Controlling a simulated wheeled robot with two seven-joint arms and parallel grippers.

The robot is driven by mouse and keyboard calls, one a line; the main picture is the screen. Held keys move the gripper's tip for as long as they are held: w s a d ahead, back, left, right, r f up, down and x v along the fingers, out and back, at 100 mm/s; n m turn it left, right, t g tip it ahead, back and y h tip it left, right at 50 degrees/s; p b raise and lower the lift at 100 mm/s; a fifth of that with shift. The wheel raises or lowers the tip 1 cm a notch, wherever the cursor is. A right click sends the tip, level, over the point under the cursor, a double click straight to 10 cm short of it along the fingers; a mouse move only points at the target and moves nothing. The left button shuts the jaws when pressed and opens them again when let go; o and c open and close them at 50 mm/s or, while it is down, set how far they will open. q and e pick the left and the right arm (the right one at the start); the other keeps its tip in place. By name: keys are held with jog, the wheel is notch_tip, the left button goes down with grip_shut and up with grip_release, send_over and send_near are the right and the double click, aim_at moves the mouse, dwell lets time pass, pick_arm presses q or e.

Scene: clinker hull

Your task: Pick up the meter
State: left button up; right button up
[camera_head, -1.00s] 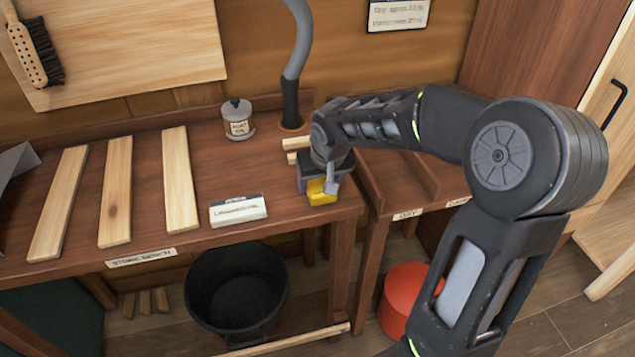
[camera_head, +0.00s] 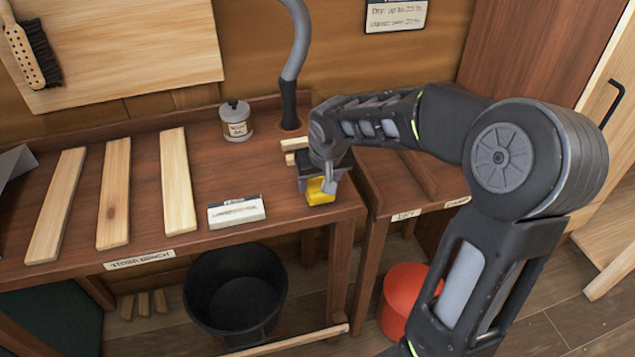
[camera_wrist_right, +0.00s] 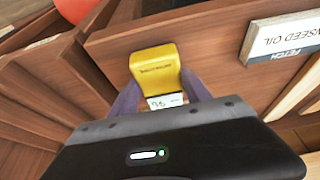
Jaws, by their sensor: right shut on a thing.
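The yellow meter (camera_head: 320,191) is at the right end of the store bench, near its front edge. In the right wrist view the meter (camera_wrist_right: 154,66) shows a yellow body and a small pale display with dark digits. My right gripper (camera_head: 318,184) is shut on the meter, with one purple-grey finger on each side of it in the wrist view (camera_wrist_right: 158,98). Whether the meter touches the bench top cannot be told. My left gripper is not in view.
The bench (camera_head: 240,180) holds several pale boards (camera_head: 178,180), a white labelled block (camera_head: 236,212), a jar (camera_head: 236,122) and a grey hose (camera_head: 292,60). Short wood pieces (camera_head: 292,146) lie behind my gripper. A black bucket (camera_head: 236,290) and red tub (camera_head: 400,295) stand below.

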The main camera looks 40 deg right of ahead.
aim_at(319, 183)
notch_tip(319, 183, up, 10)
jog(key=shift+f, duration=0.25)
jog(key=shift+d, duration=0.1)
dwell(0.5)
